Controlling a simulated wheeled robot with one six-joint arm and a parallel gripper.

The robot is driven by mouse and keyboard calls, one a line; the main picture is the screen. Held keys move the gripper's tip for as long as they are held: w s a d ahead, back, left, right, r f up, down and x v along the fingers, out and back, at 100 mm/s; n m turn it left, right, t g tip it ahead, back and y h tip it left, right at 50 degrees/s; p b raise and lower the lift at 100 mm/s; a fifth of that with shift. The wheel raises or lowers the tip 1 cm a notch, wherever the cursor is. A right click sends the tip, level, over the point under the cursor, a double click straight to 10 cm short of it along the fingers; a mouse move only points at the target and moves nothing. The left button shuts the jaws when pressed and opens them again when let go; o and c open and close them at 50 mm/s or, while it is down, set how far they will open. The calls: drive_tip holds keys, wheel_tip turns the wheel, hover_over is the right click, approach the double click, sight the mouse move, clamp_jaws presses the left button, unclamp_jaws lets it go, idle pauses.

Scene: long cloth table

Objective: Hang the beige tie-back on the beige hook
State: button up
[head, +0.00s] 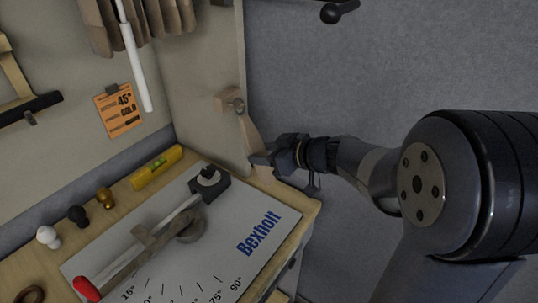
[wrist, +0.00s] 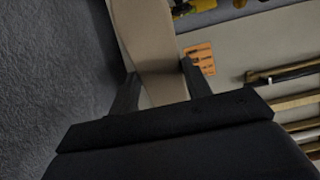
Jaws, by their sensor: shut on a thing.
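The beige tie-back (head: 249,134) is a flat, wide strip, running upward from my gripper along the edge of the beige side panel. My gripper (head: 259,160) is shut on its lower part. In the wrist view, the tie-back (wrist: 155,50) passes between the two fingers of my gripper (wrist: 160,85) and runs out of the top of the picture. The beige hook (head: 226,99) is a small block on the side panel. A small ring at the tie-back's upper end overlaps the hook's front; I cannot tell whether it is around the hook or only before it.
The bench below holds a white Bexholt board (head: 231,262) with a mitre tool, a yellow level (head: 157,167) and several small knobs. An orange card (head: 119,110) hangs on the back wall.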

drive_tip(key=shift+w+a+f+b, duration=0.2)
drive_tip(key=shift+f+b, duration=0.2)
drive_tip(key=shift+b, duration=0.3)
drive_tip(key=shift+f+b, duration=0.1)
drive_tip(key=shift+b, duration=0.3)
drive_tip(key=o, duration=1.1)
drive_tip(key=shift+c, duration=0.2)
drive_tip(key=b+v, duration=0.1)
drive_tip(key=v, duration=1)
drive_tip(key=shift+b, duration=0.3)
drive_tip(key=shift+a, duration=0.2)
